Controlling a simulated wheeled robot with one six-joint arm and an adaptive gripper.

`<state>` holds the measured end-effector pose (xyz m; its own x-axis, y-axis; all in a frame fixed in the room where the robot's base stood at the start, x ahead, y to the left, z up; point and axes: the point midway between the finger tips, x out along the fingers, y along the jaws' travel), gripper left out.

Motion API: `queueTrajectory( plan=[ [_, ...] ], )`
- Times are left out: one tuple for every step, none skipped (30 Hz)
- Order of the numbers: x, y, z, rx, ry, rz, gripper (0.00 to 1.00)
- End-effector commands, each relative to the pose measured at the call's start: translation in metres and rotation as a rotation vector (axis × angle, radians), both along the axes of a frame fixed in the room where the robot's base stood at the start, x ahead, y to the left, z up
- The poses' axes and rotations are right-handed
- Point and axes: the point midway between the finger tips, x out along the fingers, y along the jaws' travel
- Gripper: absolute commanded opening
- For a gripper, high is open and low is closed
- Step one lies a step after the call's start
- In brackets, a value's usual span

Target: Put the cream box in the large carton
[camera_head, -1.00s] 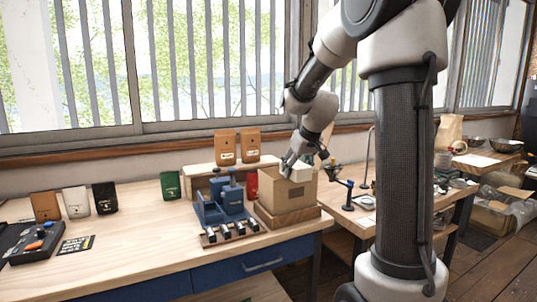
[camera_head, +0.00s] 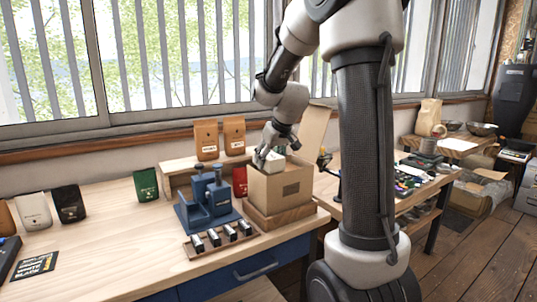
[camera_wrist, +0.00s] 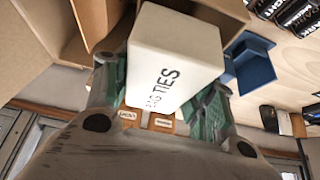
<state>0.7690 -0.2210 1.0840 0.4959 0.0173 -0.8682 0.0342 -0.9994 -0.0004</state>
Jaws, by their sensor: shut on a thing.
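The cream box (camera_wrist: 175,55), printed "BAG TIES", is held between the two fingers of my gripper in the wrist view. In the head view my gripper (camera_head: 266,159) is at the large carton (camera_head: 281,190), with the cream box (camera_head: 276,159) at its opening. The carton is open and brown and stands on a wooden base on the bench. Its raised flap shows behind it. Whether the box's lower part is inside the carton I cannot tell. The carton's wall (camera_wrist: 98,15) also shows close beside the box in the wrist view.
A blue stand (camera_head: 207,203) and a wooden tray (camera_head: 222,240) of small dark pieces are left of the carton. Brown bags (camera_head: 206,140) stand on a shelf behind. A green bag (camera_head: 146,184) is further left.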

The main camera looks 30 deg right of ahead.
Motion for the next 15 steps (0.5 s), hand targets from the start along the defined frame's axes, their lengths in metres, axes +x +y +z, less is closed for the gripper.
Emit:
queueTrajectory(
  plan=[
    [0.0001, -0.0001, -0.0009, 0.0, 0.0, 0.0, 0.3],
    [0.0002, -0.0001, -0.0011, 0.0, -0.001, 0.0, 0.3],
    [0.0002, -0.0001, -0.0011, 0.0, -0.001, 0.0, 0.3],
    [0.0002, -0.0001, -0.0009, 0.0, -0.001, 0.0, 0.3],
    [0.0002, -0.0001, -0.0009, 0.0, -0.001, 0.0, 0.3],
    [0.0002, -0.0001, -0.0009, 0.0, -0.001, 0.0, 0.3],
    [0.0001, -0.0001, -0.0008, 0.0, -0.001, 0.0, 0.3],
    [0.0002, -0.0001, -0.0008, 0.0, -0.001, 0.0, 0.3],
    [0.0002, -0.0001, -0.0008, 0.0, -0.001, 0.0, 0.3],
    [0.0002, -0.0001, -0.0008, 0.0, -0.001, 0.0, 0.3],
    [0.0002, -0.0001, -0.0007, 0.0, -0.001, 0.0, 0.3],
    [0.0002, -0.0001, -0.0007, 0.0, -0.001, 0.0, 0.58],
    [0.0002, -0.0001, -0.0007, 0.0, -0.001, 0.0, 0.64],
    [0.0002, -0.0001, -0.0007, 0.0, -0.001, 0.0, 0.69],
    [0.0003, -0.0001, -0.0007, 0.0, -0.001, 0.0, 0.77]
  ],
)
